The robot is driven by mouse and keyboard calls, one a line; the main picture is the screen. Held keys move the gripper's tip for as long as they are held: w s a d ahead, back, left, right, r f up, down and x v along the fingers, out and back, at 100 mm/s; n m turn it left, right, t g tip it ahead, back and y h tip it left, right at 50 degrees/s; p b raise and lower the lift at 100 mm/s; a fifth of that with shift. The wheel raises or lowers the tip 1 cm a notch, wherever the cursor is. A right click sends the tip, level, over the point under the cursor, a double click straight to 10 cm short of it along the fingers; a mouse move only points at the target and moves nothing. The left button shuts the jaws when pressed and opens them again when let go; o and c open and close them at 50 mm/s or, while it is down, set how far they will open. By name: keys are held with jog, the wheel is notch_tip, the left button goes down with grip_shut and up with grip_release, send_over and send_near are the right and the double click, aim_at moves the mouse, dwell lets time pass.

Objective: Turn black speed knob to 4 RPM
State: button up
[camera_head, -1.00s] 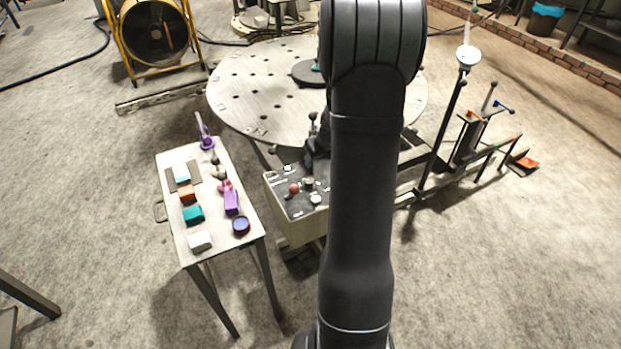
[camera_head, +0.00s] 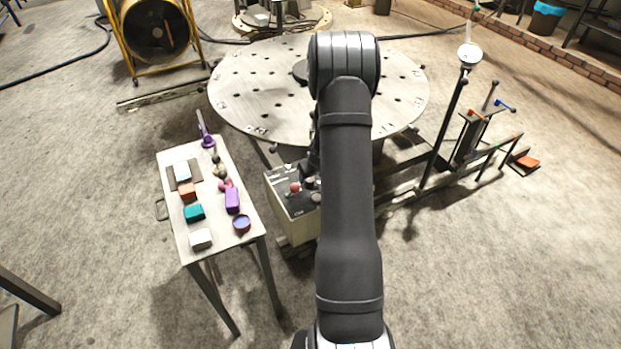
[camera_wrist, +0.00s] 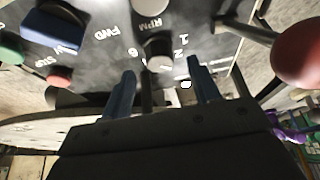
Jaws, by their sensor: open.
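The dark speed knob (camera_wrist: 158,52) stands on the control panel in the wrist view, below the upside-down RPM label, with the digits 1, 2 and 6 readable around it. My gripper (camera_wrist: 160,68) is open. Its two blue-grey fingers sit left and right of the knob in the picture, with gaps on both sides; I cannot tell whether they reach its depth. The digit 4 and the knob's pointer are not clear. In the head view, the control box (camera_head: 294,222) stands before the round table, with my arm covering its right part and the knob.
In the wrist view, a red ball lever (camera_wrist: 300,52) is at right, a blue switch (camera_wrist: 55,25) at upper left, and a red stop button (camera_wrist: 60,76) at left. In the head view, a side table (camera_head: 175,215) with several small objects stands left of the box; the perforated round table (camera_head: 240,90) is behind.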

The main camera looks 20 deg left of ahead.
jog(key=shift+x, duration=1.35)
jog(key=c, duration=1)
jog(key=shift+m, duration=0.4)
jog(key=shift+s+m+t+h, duration=0.1)
jog(key=shift+m+t+h, duration=0.3)
jog(key=shift+m, duration=0.7)
jog(key=shift+m+h, duration=0.4)
jog(key=shift+m, duration=0.4)
jog(key=o, duration=1)
jog(key=shift+a, duration=0.1)
